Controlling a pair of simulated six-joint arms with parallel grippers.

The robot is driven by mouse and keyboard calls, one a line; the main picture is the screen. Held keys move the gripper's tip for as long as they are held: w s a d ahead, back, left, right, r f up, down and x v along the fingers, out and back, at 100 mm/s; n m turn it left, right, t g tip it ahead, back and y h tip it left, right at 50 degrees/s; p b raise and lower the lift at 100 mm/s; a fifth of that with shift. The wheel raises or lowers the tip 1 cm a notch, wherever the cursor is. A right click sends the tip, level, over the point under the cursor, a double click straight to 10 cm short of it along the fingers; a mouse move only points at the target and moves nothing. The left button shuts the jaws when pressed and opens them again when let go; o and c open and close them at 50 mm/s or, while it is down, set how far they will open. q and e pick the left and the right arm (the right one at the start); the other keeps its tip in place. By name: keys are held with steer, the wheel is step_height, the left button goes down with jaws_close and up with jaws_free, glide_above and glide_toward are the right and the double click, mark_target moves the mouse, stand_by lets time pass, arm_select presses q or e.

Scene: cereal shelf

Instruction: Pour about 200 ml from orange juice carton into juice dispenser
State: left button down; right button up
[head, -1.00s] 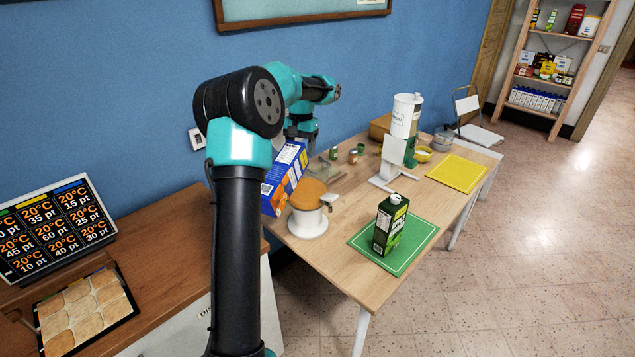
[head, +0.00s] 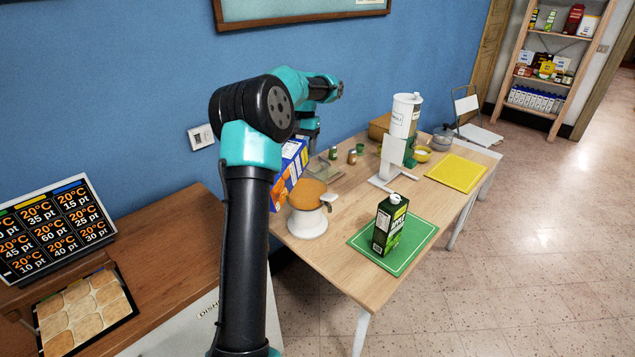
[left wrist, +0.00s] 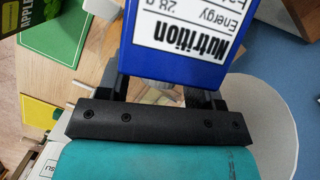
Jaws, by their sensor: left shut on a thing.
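The blue and orange carton (head: 292,165) is tilted in the head view, partly behind my left arm. In the left wrist view its blue face with a nutrition label (left wrist: 188,40) sits between the fingers of my left gripper (left wrist: 160,90), which is shut on it. The carton's mouth cannot be made out. The white juice dispenser with a round amber top and a side tap (head: 308,222) stands on the table just right of and below the carton in the head view. Whether the carton touches it, and any stream of juice, cannot be told. My right gripper is not in view.
A green apple juice carton (head: 389,227) stands upright on a green mat (head: 412,248). A tall white dispenser (head: 404,115), small jars (head: 352,156) and a yellow mat (head: 458,172) are farther back. The table's front middle (head: 345,265) is clear.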

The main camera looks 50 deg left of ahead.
arm_select(q)
steer(key=shift+w+a, duration=0.1)
steer(key=shift+w, duration=0.1)
steer(key=shift+w+f+g+h, duration=0.1)
steer(key=shift+f+g+h, duration=0.5)
steer(key=shift+g, duration=0.5)
stand_by(6.7)
